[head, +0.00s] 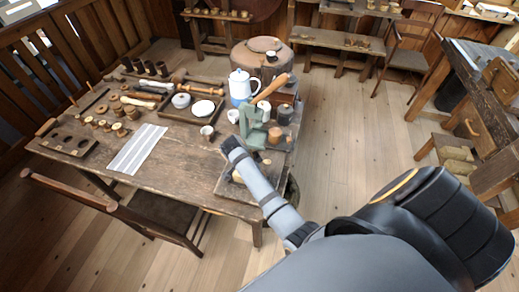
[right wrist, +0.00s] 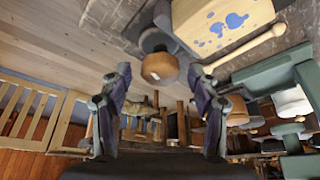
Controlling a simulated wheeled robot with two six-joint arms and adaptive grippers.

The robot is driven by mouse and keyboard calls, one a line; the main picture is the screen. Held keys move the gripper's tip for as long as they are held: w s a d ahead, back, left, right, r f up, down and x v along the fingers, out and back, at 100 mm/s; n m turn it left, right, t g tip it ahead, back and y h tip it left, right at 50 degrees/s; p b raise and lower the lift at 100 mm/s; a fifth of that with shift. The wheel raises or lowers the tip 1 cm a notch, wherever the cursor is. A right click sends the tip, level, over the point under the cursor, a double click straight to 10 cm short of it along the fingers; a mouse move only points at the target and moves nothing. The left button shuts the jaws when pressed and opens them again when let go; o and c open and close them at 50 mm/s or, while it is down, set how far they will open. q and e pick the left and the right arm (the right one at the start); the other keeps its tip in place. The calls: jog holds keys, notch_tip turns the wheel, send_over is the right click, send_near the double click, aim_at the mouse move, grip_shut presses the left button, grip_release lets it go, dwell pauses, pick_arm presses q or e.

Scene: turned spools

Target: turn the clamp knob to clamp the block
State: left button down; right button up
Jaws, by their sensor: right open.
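In the right wrist view a round wooden clamp knob (right wrist: 160,68) on a grey shaft shows between and beyond the fingertips of my right gripper (right wrist: 162,78). The two fingers are spread, one on each side of the knob, with visible gaps. A pale wooden block (right wrist: 222,22) with blue stains is close by, above and right of the knob. In the head view my right gripper (head: 232,147) is over the right end of the table, and my arm hides most of the clamp area. My left gripper is not in view.
A green press (head: 254,128) with a wooden handle stands close to my right gripper. A cup (head: 207,132), a white and blue jug (head: 240,85) and a tray (head: 178,117) with dishes stand on the table (head: 185,170). A striped cloth (head: 137,148) lies at its left.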

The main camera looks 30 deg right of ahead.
jog(key=shift+r, duration=0.15)
notch_tip(320, 180, up, 10)
jog(key=shift+f, duration=0.2)
dwell(0.4)
